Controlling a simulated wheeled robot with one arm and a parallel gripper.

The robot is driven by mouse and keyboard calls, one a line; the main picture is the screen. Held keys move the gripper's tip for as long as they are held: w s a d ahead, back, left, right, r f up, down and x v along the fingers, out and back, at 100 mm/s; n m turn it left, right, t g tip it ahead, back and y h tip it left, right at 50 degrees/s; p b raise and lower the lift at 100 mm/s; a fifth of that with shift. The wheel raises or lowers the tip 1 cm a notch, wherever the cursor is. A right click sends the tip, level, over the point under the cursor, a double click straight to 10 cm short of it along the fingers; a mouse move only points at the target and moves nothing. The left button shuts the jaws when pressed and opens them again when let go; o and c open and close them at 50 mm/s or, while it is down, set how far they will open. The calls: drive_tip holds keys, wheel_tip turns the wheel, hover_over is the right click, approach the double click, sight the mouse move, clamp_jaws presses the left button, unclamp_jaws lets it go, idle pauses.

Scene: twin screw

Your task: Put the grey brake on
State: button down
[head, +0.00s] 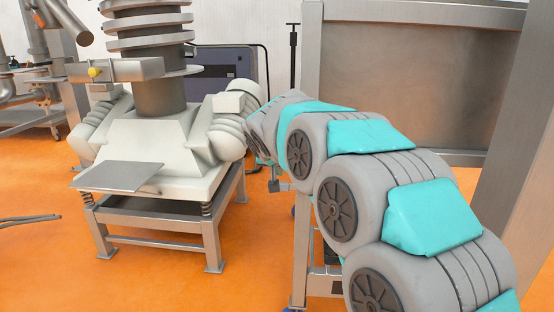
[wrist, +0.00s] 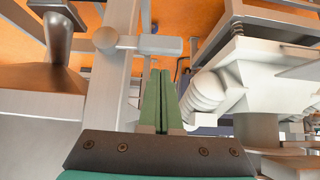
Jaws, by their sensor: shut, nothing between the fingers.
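My gripper (wrist: 160,74) is shut, with its two green fingers together and nothing between them. In the head view my arm hides the fingers. No part is clearly recognisable as the grey brake. In the wrist view, which is upside down, a grey bar with a round end (wrist: 150,44) crosses a steel post (wrist: 112,85) just beyond the fingertips. I cannot tell if that bar is the brake. A gap shows between the fingertips and the bar. In the head view a small grey block (head: 280,186) shows below my wrist, beside the steel frame.
A white vibrating machine (head: 150,150) on a steel stand (head: 160,225) is left of my arm. A large steel panel (head: 405,80) in a frame with posts (head: 311,60) stands behind my arm, to the right. Orange floor (head: 40,270) is mostly clear at lower left.

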drive_tip(key=shift+f, duration=0.85)
drive_tip(key=shift+f, duration=0.15)
drive_tip(key=shift+a+f+h+b, duration=0.15)
drive_tip(key=shift+f+h+b, duration=0.05)
drive_tip(key=shift+h+b, duration=0.1)
drive_tip(key=shift+f, duration=0.1)
drive_tip(key=shift+d+f+n+t+h+b, duration=0.25)
drive_tip(key=shift+d+f+n+h+b, duration=0.15)
drive_tip(key=shift+f+n+h+b, duration=0.95)
drive_tip(key=shift+d+f+n+t+h+b, duration=0.2)
drive_tip(key=shift+d+f+n+h+b, duration=0.35)
drive_tip(key=shift+f+h+b, duration=1.35)
drive_tip(key=shift+d+f+n+t+h+b, duration=0.25)
drive_tip(key=shift+f+n+h+b, duration=1.1)
drive_tip(key=shift+f, duration=0.55)
drive_tip(key=shift+s+d, duration=0.1)
